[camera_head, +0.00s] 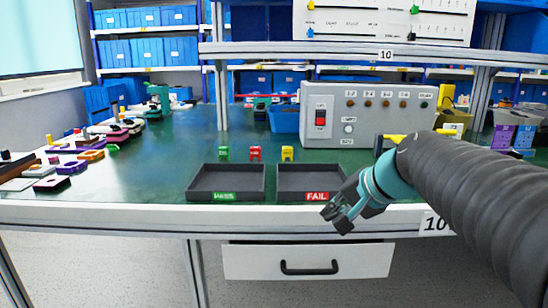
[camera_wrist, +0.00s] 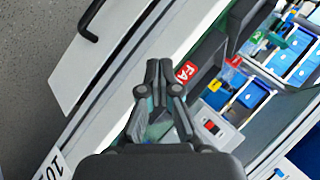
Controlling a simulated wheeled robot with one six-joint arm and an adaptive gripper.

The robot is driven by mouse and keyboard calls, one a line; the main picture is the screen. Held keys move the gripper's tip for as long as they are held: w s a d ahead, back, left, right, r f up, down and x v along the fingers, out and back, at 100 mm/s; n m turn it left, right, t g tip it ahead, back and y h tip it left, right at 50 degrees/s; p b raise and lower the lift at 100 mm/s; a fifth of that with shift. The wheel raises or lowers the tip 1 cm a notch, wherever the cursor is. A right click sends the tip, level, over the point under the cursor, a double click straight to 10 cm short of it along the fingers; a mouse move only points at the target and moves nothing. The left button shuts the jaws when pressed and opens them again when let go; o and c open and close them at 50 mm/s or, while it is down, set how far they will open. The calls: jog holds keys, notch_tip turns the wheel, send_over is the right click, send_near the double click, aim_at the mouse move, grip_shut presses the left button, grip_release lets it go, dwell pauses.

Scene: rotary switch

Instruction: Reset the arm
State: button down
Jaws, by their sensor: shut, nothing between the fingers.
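My gripper (camera_head: 338,217) is shut and empty. In the head view it hangs over the front edge of the table, in front of the FAIL tray (camera_head: 283,197), with my arm coming in from the right. In the wrist view my gripper (camera_wrist: 159,66) points towards the table edge and the red FAIL label (camera_wrist: 185,71). The grey control box (camera_head: 375,115) stands on the table behind the trays. It has a red and black switch (camera_head: 321,118), a row of knobs and a pale round part (camera_head: 348,129). The box also shows in the wrist view (camera_wrist: 222,133).
A PASS tray (camera_head: 197,190) lies left of the FAIL tray. Green, red and yellow small pieces stand behind the trays. Several coloured parts lie at the far left of the green table (camera_head: 150,185). A drawer (camera_head: 250,262) hangs under the front edge. Shelves with blue bins stand behind.

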jog(key=s+d+f+n+g+h, duration=0.1)
jog(key=s+d+f+n+h, duration=0.1)
jog(key=s+f, duration=0.4)
jog(key=s+d+f+n+h, duration=0.2)
jog(key=s+f+n, duration=0.3)
jog(key=s, duration=0.8)
jog(key=shift+s+f+g+h+p, duration=0.2)
jog(key=shift+f+g+h+p, duration=0.3)
jog(key=shift+f, duration=0.4)
